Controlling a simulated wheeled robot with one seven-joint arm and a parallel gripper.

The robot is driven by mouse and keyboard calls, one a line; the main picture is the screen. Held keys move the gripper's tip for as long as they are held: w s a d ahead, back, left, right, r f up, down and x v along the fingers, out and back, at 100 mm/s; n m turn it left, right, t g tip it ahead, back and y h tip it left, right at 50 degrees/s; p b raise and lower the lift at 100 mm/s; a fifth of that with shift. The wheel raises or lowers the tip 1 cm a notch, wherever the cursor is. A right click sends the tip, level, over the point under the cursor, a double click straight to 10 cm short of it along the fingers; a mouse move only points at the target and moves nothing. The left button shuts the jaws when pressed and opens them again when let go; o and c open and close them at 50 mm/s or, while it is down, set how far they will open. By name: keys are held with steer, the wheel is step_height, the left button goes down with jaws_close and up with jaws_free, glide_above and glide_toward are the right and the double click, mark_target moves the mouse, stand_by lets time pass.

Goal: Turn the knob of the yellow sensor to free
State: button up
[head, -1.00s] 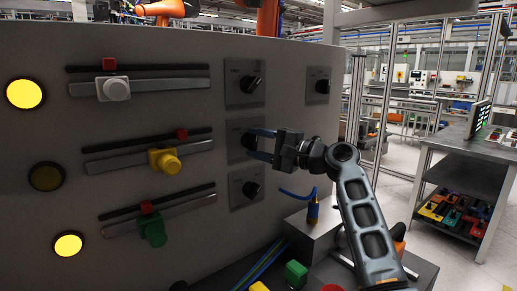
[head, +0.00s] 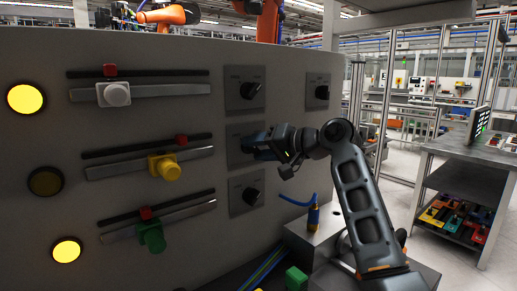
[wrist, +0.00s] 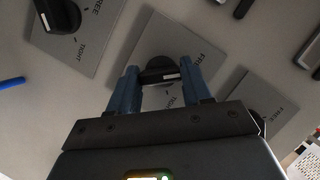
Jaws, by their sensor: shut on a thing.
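The yellow sensor (head: 165,166) sits on its rail in the middle row of the grey panel. Its row's dark knob is hidden by my gripper (head: 250,147) in the head view. The wrist view shows this knob (wrist: 158,75) between the two blue fingers of my gripper (wrist: 162,88), which is shut on it. The knob's white mark points right, between the printed words FREE and TIGHT on its plate (wrist: 150,30); the exact setting is hard to tell.
Similar knobs sit above (head: 246,88) and below (head: 248,194), close to my gripper, with another at upper right (head: 319,92). A white sensor (head: 114,95) and green sensor (head: 152,237) share the panel. The middle lamp (head: 46,181) is dark; the other two are lit yellow.

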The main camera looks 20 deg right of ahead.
steer(key=shift+a+f+n+h, duration=0.1)
steer(key=shift+f+n+h, duration=0.05)
steer(key=shift+n+h, duration=0.3)
stand_by(0.3)
steer(key=o, duration=1)
steer(key=shift+o, duration=0.2)
steer(key=shift+s, duration=0.1)
steer(key=b+v, duration=0.1)
steer(key=v, duration=0.6)
steer(key=shift+s+d, duration=0.25)
steer(key=shift+d, duration=0.05)
